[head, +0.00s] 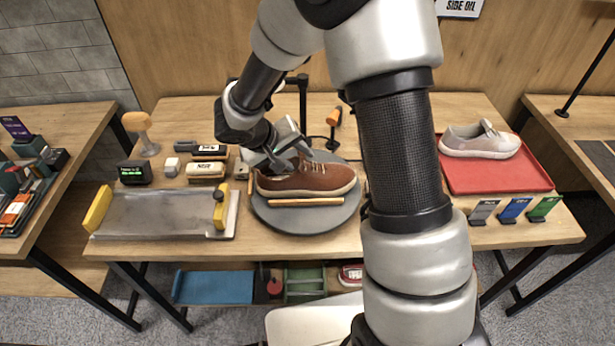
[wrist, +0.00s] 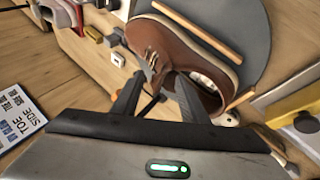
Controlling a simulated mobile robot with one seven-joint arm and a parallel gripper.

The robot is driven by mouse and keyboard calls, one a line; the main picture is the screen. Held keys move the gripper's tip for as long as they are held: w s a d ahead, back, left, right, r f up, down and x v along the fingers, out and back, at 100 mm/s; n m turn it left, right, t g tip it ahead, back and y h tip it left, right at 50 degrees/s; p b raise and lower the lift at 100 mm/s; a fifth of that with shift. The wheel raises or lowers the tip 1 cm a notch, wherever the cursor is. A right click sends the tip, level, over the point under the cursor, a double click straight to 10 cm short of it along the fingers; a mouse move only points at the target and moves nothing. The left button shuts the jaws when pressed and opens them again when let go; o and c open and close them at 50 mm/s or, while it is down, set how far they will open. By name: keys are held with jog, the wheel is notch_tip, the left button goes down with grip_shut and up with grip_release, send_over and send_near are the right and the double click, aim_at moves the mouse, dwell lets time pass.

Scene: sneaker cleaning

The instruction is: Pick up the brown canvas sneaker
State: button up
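The brown sneaker (head: 325,179) with a pale sole rests on a round grey turntable (head: 290,221), its toe to the right in the head view. My gripper (head: 292,157) is at the shoe's opening, coming from above and left. In the wrist view the brown sneaker (wrist: 165,42) lies just beyond my gripper (wrist: 155,88). The two dark fingers are spread apart. The right finger overlaps the shoe's opening and the left one is beside its laces. I cannot tell whether either finger touches the shoe.
Wooden sticks (head: 306,202) lie near the turntable's edges. A grey tray (head: 165,213) with yellow ends and several brushes (head: 208,160) are to the left. An orange-topped stand (head: 334,120) is behind.

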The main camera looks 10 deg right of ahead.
jog(key=shift+x, duration=1.35)
grip_shut()
jog(key=shift+r, duration=0.15)
